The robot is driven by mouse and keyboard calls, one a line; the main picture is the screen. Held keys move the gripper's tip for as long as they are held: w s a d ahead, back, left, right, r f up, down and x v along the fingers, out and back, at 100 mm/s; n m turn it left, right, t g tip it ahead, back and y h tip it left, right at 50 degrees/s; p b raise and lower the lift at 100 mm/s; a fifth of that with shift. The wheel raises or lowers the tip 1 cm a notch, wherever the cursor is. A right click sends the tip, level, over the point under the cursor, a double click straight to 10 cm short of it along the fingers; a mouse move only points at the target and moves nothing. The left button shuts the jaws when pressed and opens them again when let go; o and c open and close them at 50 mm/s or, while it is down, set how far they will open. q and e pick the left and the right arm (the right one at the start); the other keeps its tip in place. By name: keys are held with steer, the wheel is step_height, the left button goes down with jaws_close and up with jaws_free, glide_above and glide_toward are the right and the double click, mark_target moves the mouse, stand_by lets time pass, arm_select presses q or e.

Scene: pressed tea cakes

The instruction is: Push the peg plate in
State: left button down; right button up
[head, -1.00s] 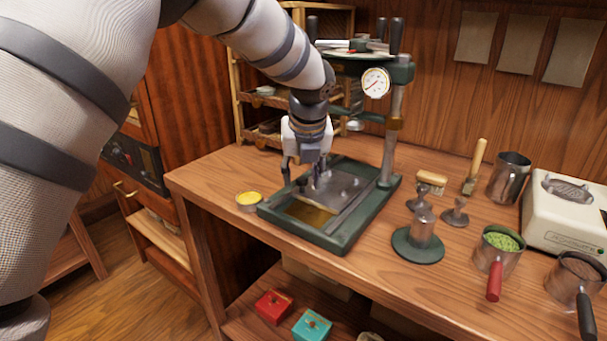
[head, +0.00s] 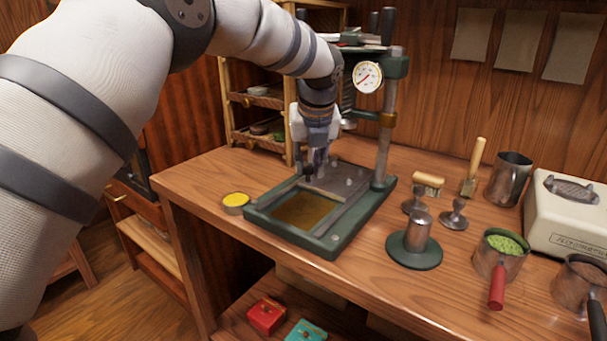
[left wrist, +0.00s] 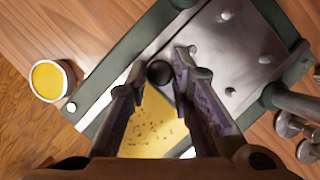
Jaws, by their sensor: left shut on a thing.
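The peg plate (head: 349,184) is a grey metal plate with small upright pegs, lying in the green base (head: 330,243) of the press, toward the back. In the left wrist view the plate (left wrist: 222,50) fills the upper right. A black ball knob (left wrist: 160,73) sits at its near edge. My left gripper (head: 316,174) is over that edge, its fingers on either side of the knob, shut on it. In the left wrist view the fingertips (left wrist: 161,66) flank the knob. The yellowish recess (head: 305,210) in front of the plate is uncovered. My right gripper is not in view.
A yellow-filled tin (head: 236,200) stands just left of the base. The press post (head: 385,145) with a gauge (head: 367,77) rises at the right. A round metal weight (head: 415,240), small stamps (head: 453,216) and a green-powder pan (head: 499,254) stand farther right.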

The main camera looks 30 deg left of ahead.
arm_select(q)
steer(key=shift+w+d+f, duration=0.1)
steer(key=shift+w+f, duration=0.05)
steer(key=shift+w, duration=0.8)
steer(key=shift+s, duration=0.1)
steer(key=c, duration=1.8)
jaws_free()
steer(key=shift+c, duration=0.2)
steer(key=o, duration=0.4)
steer(key=v, duration=0.7)
steer(key=shift+r, duration=0.25)
